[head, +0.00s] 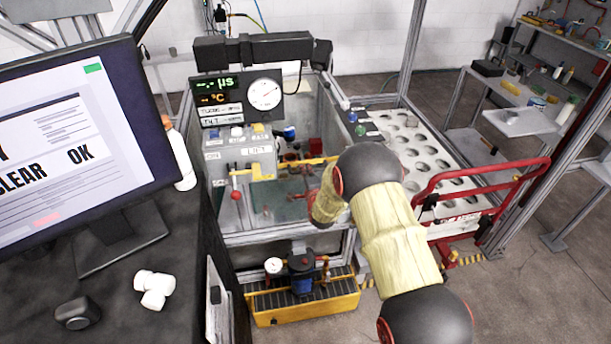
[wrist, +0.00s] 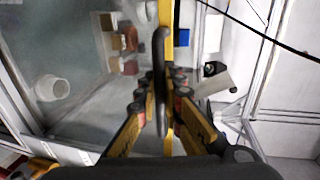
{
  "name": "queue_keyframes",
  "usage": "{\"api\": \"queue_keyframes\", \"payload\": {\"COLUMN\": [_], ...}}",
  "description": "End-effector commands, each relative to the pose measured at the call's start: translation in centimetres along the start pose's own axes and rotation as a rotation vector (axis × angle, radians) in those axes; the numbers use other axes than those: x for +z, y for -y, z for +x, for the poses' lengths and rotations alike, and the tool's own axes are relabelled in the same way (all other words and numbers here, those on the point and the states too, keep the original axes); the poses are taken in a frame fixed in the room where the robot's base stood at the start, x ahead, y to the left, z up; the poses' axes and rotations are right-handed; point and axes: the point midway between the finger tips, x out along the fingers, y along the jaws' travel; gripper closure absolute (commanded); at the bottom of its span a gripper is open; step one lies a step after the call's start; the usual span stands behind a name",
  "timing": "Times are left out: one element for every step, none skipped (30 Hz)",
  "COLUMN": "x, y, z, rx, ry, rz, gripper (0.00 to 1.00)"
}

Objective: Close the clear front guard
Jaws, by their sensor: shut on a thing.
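In the wrist view, the yellow fingers of my gripper (wrist: 160,98) are closed around a dark bar handle (wrist: 159,48). The handle runs along a yellow edge strip (wrist: 176,15), which looks like the edge of the clear front guard. In the head view, a yellow bar (head: 300,162) crosses the front opening of the machine cell (head: 290,232), and it seems to be the same strip. The clear sheet itself is hard to make out. My arm reaches to this opening, and my gripper is mostly hidden behind it there.
A control panel with a dial (head: 264,94) and a red-knobbed lever (head: 236,194) stands left of the opening. A white perforated tray (head: 425,155) and a red rail frame (head: 480,172) are to the right. A yellow bin (head: 302,303) sits low in front. A monitor (head: 75,125) stands at left.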

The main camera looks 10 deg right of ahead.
Motion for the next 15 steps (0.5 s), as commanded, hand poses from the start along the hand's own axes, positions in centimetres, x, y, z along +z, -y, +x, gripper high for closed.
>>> {"api": "queue_keyframes", "payload": {"x": [0.01, 0.01, 0.01, 0.01, 0.01, 0.01, 0.01, 0.01, 0.01, 0.01, 0.01, 0.01, 0.01, 0.01, 0.01], "y": [0.36, 0.39, 0.41, 0.43, 0.45, 0.48, 0.50, 0.52, 0.55, 0.57, 0.58, 0.59, 0.59, 0.58, 0.56], "z": [0.02, 0.03, 0.03, 0.04, 0.04, 0.05, 0.05, 0.06, 0.06, 0.07, 0.07, 0.08, 0.08, 0.07, 0.07], "rx": [-0.005, -0.005, -0.006, -0.006, -0.007, -0.007, -0.007, -0.008, -0.008, -0.009, -0.009, -0.009, -0.009, -0.009, -0.008], "ry": [0.000, 0.000, 0.000, 0.000, 0.000, 0.000, 0.000, 0.000, 0.000, 0.000, 0.000, 0.000, 0.000, 0.000, 0.000], "rz": [0.000, 0.000, 0.000, 0.000, 0.000, 0.000, 0.000, 0.000, 0.000, 0.000, 0.000, 0.000, 0.000, 0.000, 0.000], "gripper": [1.00, 1.00, 1.00, 1.00, 1.00, 1.00, 1.00, 1.00, 1.00, 0.91, 0.89, 0.86, 0.85, 0.83, 0.81]}}
